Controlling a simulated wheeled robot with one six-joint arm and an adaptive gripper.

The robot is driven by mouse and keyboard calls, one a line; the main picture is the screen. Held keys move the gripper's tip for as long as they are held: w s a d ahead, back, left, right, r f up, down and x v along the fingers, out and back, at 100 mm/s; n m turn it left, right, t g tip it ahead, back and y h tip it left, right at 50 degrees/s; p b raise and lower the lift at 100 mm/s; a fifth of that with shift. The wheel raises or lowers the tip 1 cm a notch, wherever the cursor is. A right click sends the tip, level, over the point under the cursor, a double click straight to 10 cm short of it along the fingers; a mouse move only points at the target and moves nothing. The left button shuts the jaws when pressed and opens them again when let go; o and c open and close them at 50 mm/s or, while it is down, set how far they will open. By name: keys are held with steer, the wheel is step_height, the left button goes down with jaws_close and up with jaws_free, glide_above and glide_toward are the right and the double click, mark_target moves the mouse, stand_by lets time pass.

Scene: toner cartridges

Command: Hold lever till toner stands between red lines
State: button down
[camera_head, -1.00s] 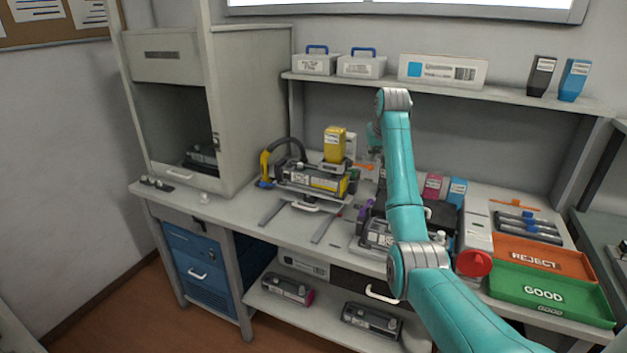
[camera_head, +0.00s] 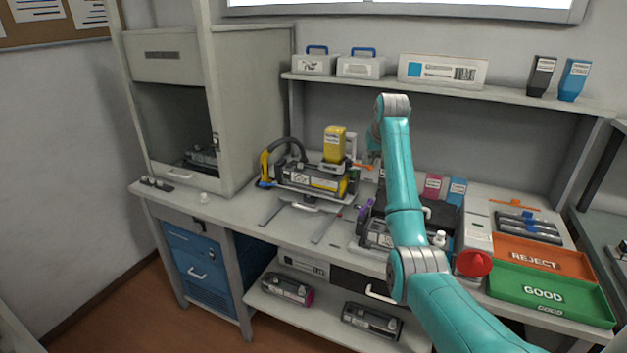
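A yellow toner bottle (camera_head: 335,142) stands upright on top of the filling station, above a dark cartridge with a yellow label (camera_head: 312,181). An orange lever (camera_head: 361,167) sticks out to the right, just below the bottle. My gripper (camera_head: 373,155) is at the end of my teal arm, close to the lever's right end. My arm and the small size hide its fingers, so I cannot tell whether it touches the lever or is open or shut. The red lines and the toner level are too small to make out.
A black hose with a yellow handle (camera_head: 266,165) stands left of the station. Orange REJECT (camera_head: 566,265) and green GOOD (camera_head: 512,284) trays lie at the right. The bench left of the station is mostly clear.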

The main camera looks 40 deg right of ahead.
steer(key=shift+f, duration=1.5)
stand_by(5.9)
steer(key=shift+r, duration=4.05)
